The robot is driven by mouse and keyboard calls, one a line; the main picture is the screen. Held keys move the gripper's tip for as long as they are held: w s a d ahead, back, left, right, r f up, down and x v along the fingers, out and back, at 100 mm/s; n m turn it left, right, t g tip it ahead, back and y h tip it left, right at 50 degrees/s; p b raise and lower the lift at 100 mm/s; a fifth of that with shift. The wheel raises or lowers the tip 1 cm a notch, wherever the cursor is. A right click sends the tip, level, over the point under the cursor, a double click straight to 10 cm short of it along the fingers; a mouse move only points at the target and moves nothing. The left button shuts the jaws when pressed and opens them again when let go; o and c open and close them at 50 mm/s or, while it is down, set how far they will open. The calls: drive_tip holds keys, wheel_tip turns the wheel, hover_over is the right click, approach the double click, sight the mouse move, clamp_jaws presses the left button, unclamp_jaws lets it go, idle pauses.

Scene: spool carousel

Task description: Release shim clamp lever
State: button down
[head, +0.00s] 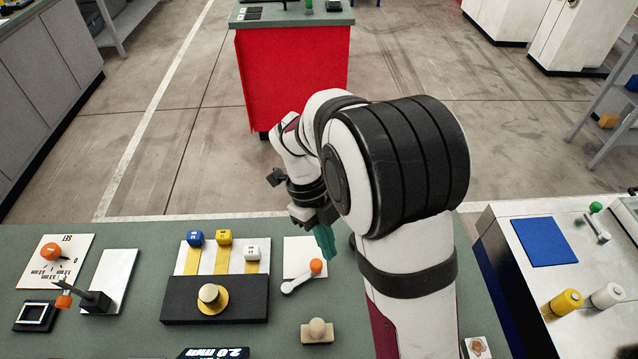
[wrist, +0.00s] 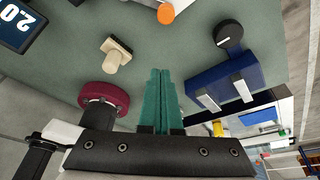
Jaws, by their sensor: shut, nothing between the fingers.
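A pale lever with an orange knob (head: 316,266) lies at the front edge of a white plate (head: 300,246); I take it to be the shim clamp lever. To its left is a black block (head: 185,304) with a round brass knob (head: 212,298) and yellow strips with blue, yellow and white tags. My gripper (head: 325,242), with teal fingers, is shut and empty, behind and above the orange knob and apart from it. In the wrist view the fingers (wrist: 160,78) are pressed together, and the orange knob (wrist: 166,15) shows beyond them at the top edge.
A wooden stamp-like block (head: 317,331) and a display reading 2.0 mm (head: 213,353) lie in front. At left are a dial plate (head: 45,262) with an orange knob and a black post (head: 94,302). A side table with a blue pad (head: 543,241) stands right.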

sight(304, 275)
drive_tip(key=shift+w+f+m, duration=0.15)
drive_tip(key=shift+f+m, duration=0.1)
drive_tip(key=shift+m, duration=0.05)
drive_tip(key=x, duration=1)
drive_tip(key=shift+f, duration=0.1)
drive_tip(key=shift+w+a, duration=0.95)
drive_tip(key=shift+w, duration=0.05)
drive_tip(key=shift+w+a, duration=0.4)
drive_tip(key=shift+w, duration=0.05)
